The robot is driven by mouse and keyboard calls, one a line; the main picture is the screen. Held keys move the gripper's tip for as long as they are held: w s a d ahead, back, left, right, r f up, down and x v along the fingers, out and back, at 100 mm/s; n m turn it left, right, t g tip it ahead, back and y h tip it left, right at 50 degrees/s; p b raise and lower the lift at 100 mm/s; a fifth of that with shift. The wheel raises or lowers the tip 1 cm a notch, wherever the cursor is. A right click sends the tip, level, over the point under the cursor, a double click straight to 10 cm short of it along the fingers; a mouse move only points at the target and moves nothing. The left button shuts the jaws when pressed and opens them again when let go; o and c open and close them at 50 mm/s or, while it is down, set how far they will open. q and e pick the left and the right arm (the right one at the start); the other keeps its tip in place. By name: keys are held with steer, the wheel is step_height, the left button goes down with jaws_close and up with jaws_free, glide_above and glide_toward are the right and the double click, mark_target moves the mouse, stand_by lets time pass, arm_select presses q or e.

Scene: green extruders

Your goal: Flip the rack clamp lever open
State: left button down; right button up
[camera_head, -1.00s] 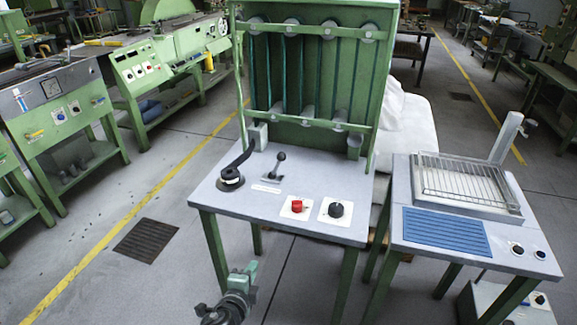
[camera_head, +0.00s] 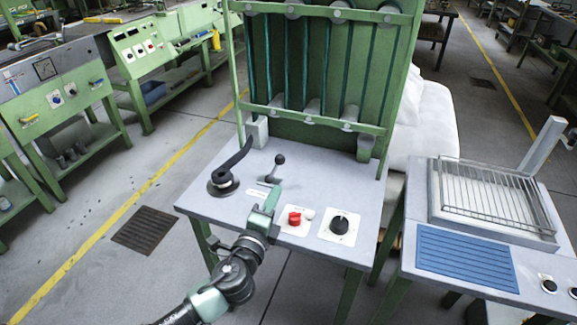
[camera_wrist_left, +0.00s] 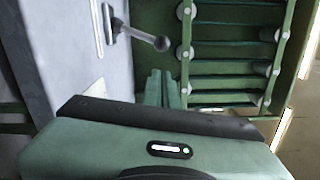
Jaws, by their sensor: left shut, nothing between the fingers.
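A short lever with a dark ball knob (camera_head: 274,170) stands on the grey table top behind a small label plate. It also shows in the left wrist view (camera_wrist_left: 147,38), with its ball just above the fingers. A longer black lever on a round base (camera_head: 228,171) is to its left, slanting up towards the rack. I cannot tell from labels which one is the clamp lever. My left gripper (camera_head: 272,195) is over the front of the table, in front of the ball-knob lever and apart from it. Its green fingers (camera_wrist_left: 164,88) are shut and empty.
A green rack (camera_head: 330,75) with rollers rises at the table's back. A red knob (camera_head: 294,218) and a black dial (camera_head: 340,224) lie right of my gripper. A side table with a wire grid (camera_head: 490,195) stands to the right.

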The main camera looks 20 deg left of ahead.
mark_target(281, 160)
arm_select(q)
steer(key=shift+s+r, duration=0.1)
steer(key=shift+s, duration=0.05)
steer(key=shift+w, duration=0.35)
steer(key=w+p, duration=0.1)
steer(key=w, duration=0.7)
steer(key=shift+w, duration=0.75)
arm_select(e)
steer(key=shift+s+r, duration=0.45)
steer(key=shift+s, duration=0.15)
arm_select(q)
steer(key=shift+a, duration=0.1)
arm_select(e)
steer(key=shift+s, duration=0.1)
